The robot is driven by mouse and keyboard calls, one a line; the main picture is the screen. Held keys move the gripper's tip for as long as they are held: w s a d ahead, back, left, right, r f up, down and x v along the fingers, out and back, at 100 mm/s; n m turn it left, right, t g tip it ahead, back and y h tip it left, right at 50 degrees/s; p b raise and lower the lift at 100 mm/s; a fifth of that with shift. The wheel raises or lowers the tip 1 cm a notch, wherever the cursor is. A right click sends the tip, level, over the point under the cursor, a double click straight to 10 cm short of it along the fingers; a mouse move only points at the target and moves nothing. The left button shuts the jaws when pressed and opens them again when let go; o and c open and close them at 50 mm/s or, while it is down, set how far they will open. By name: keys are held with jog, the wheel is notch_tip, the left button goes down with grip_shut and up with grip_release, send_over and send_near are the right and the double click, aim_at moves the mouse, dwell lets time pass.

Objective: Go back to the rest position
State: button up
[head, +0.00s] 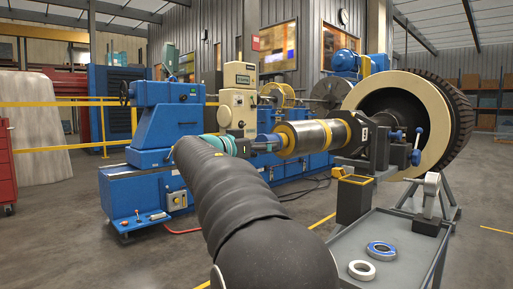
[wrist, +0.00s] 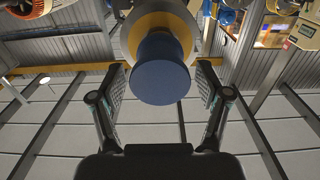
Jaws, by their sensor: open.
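My gripper (wrist: 160,82) is open and empty. Its two fingers stand on either side of a blue round shaft end (wrist: 160,72) in the wrist view, with a visible gap on both sides. How deep the shaft end lies between the fingers is unclear. In the head view, the rotor (head: 322,136) is a grey metal cylinder lying level, with yellow bands and a blue left end (head: 266,143). My black-sleeved arm reaches forward to that left end, and the gripper is small and partly hidden there.
A blue machine (head: 165,112) stands behind and left of my arm. A grey cart (head: 386,245) at right carries a blue ring (head: 381,250) and a white ring (head: 361,270). A large cream-rimmed drum (head: 440,110) stands behind it. The floor at left is open.

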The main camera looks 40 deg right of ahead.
jog(key=shift+d, duration=0.1)
jog(key=c, duration=0.9)
jog(key=shift+r+b, duration=0.1)
jog(key=shift+b, duration=0.35)
jog(key=s+a+b, duration=0.1)
jog(key=a+b, duration=0.2)
jog(key=a, duration=0.5)
dwell(0.4)
jog(key=shift+d+r, duration=0.1)
jog(key=d+p, duration=0.2)
jog(key=d, duration=0.4)
jog(key=shift+w+d, duration=0.2)
jog(key=shift+w, duration=0.2)
